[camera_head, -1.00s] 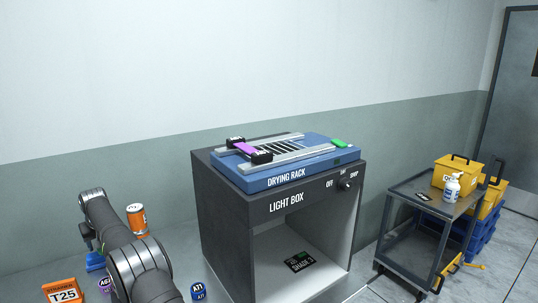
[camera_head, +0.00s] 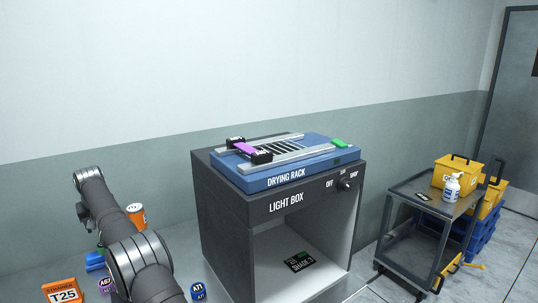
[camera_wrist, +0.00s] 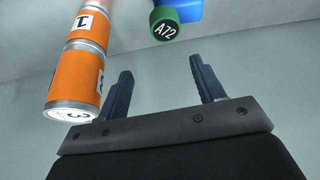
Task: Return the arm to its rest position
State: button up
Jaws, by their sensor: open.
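My gripper (camera_wrist: 164,88) shows in the wrist view with its two dark fingers spread apart and nothing between them. In the head view my arm rises at the lower left, and the gripper itself is hidden or too small to make out. An orange can (camera_wrist: 75,85) with a silver end stands left of the fingers in the wrist view, apart from them; an orange can also shows behind my arm in the head view (camera_head: 136,214).
A dark light box (camera_head: 225,215) carries a blue drying rack (camera_head: 265,183) holding a purple strip (camera_head: 244,148). An orange T25 box (camera_head: 62,292) and blue-capped A71 item (camera_head: 198,291) are at the front left. A grey cart (camera_head: 402,225) stands right.

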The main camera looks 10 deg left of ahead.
jog(key=s+d+m+h, duration=0.2)
jog(key=s+d+m, duration=0.2)
jog(key=d+m, duration=0.3)
jog(key=s+d+f+m+h, duration=0.1)
jog(key=s+d+m, duration=0.3)
jog(key=d, duration=1.4)
jog(key=s+d+m+h, duration=0.4)
jog(key=d+m, duration=0.6)
jog(key=d, duration=0.3)
jog(key=shift+d+f+m+g, duration=0.2)
jog(key=shift+f+m+g, duration=0.1)
jog(key=shift+g, duration=0.1)
jog(key=shift+o, duration=0.2)
